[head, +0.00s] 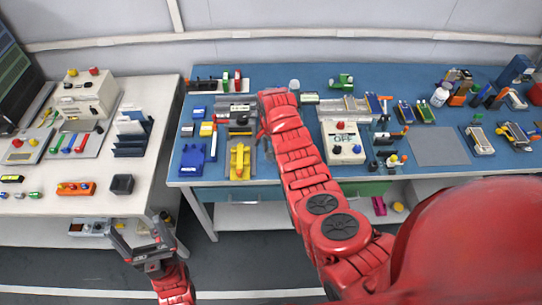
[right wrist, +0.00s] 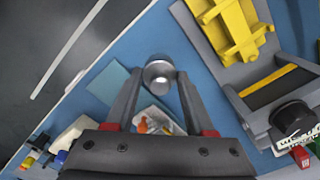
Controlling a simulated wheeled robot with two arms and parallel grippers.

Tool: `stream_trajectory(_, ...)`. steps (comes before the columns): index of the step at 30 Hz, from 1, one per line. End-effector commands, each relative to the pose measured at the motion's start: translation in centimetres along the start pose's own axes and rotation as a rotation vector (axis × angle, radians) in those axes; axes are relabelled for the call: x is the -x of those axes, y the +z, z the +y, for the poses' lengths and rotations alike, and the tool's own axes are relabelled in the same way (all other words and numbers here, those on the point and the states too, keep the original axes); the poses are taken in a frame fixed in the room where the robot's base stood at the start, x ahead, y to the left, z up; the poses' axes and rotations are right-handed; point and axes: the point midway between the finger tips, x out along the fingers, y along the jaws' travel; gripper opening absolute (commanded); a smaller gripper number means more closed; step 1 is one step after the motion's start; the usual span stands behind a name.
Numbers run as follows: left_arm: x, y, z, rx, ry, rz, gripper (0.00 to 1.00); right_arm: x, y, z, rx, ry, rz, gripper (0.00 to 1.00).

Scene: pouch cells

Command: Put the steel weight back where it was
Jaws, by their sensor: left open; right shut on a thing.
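The steel weight (right wrist: 158,74) is a short, shiny round cylinder in the right wrist view. My right gripper (right wrist: 160,80) is shut on it, with one finger on each side. I cannot tell how high it is above the blue table. In the head view my red right arm reaches over the blue table, and its gripper and the weight are hidden or too small to make out. My left gripper (head: 138,228) is open and empty, low in front of the white table.
A grey fixture with a yellow clamp (head: 239,158) stands beside the right gripper; the clamp also shows in the right wrist view (right wrist: 228,28). A teal patch (right wrist: 108,83) lies on the blue table near its edge. A control box (head: 342,142) stands right of my arm.

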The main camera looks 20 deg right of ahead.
Motion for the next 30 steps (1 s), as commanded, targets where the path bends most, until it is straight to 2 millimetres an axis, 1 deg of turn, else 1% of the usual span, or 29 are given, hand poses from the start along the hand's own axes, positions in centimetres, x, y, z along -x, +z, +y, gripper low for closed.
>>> stream_trajectory(2,-0.4,-0.1,0.0,0.000,0.000,0.000,0.89,-0.2,0.0,0.0,-0.001,0.003,-0.002,0.00)
stream_trajectory(6,-1.0,-0.2,-0.1,0.000,0.000,0.000,0.89,-1.5,0.1,0.2,-0.002,0.007,-0.005,0.00)
stream_trajectory(9,-0.5,-0.1,0.0,0.000,0.000,0.000,0.89,-2.5,0.0,0.0,-0.004,0.003,-0.004,0.00)
stream_trajectory(12,-0.5,-0.1,0.0,0.000,0.000,0.000,0.89,-3.2,0.0,0.0,-0.002,0.000,-0.002,0.00)
stream_trajectory(16,-0.4,-0.1,0.0,0.000,0.000,0.000,0.89,-3.5,0.1,0.1,0.000,0.003,-0.002,0.00)
stream_trajectory(23,-0.5,-0.1,0.0,0.000,0.000,0.000,0.89,-3.5,0.0,0.0,0.000,0.002,-0.001,0.00)
stream_trajectory(26,-0.2,0.0,0.0,0.000,0.000,0.000,0.89,-3.8,0.0,0.0,0.000,0.002,-0.001,0.00)
stream_trajectory(27,-0.1,0.0,0.0,0.000,0.000,0.000,0.89,-3.9,0.0,0.0,0.000,0.002,-0.001,0.56)
stream_trajectory(29,-0.2,0.0,0.0,0.000,0.000,0.000,0.89,-3.8,0.0,0.0,0.000,0.002,-0.001,0.66)
stream_trajectory(30,-0.2,0.0,0.0,0.000,0.000,0.000,0.89,-3.8,0.0,0.0,0.000,0.002,-0.001,0.74)
